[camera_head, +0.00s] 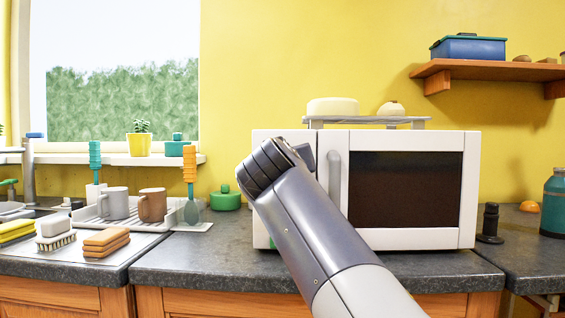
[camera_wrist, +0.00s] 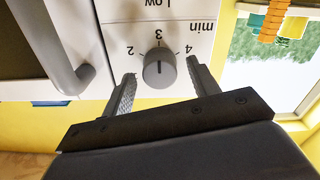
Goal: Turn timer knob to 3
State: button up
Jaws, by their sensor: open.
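The timer knob (camera_wrist: 159,70) is a round grey knob on the white microwave panel, upside down in the wrist view. The numbers 2, 3 and 4 stand around it, with "min" and "Low" printed beyond. A dark line on the knob's face lines up with the 3. My gripper (camera_wrist: 160,75) is open, one finger on each side of the knob, with gaps on both sides. In the head view the white microwave (camera_head: 466,190) stands on the counter, and my arm hides the knob and most of the control panel.
The microwave's grey handle (camera_head: 334,178) is close beside the panel; it also shows in the wrist view (camera_wrist: 70,60). A rack (camera_head: 366,122) with pale items sits on top. Mugs (camera_head: 152,205) on a drying tray stand to the left, and a dark grinder (camera_head: 490,222) to the right.

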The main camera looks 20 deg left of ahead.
jog(key=v, duration=1)
jog(key=shift+s, duration=0.3)
jog(key=x, duration=1.1)
jog(key=shift+s+d, duration=0.1)
jog(key=shift+s, duration=0.05)
jog(key=n+p, duration=1.4)
jog(key=n, duration=0.9)
jog(key=shift+p, duration=0.3)
dwell(0.8)
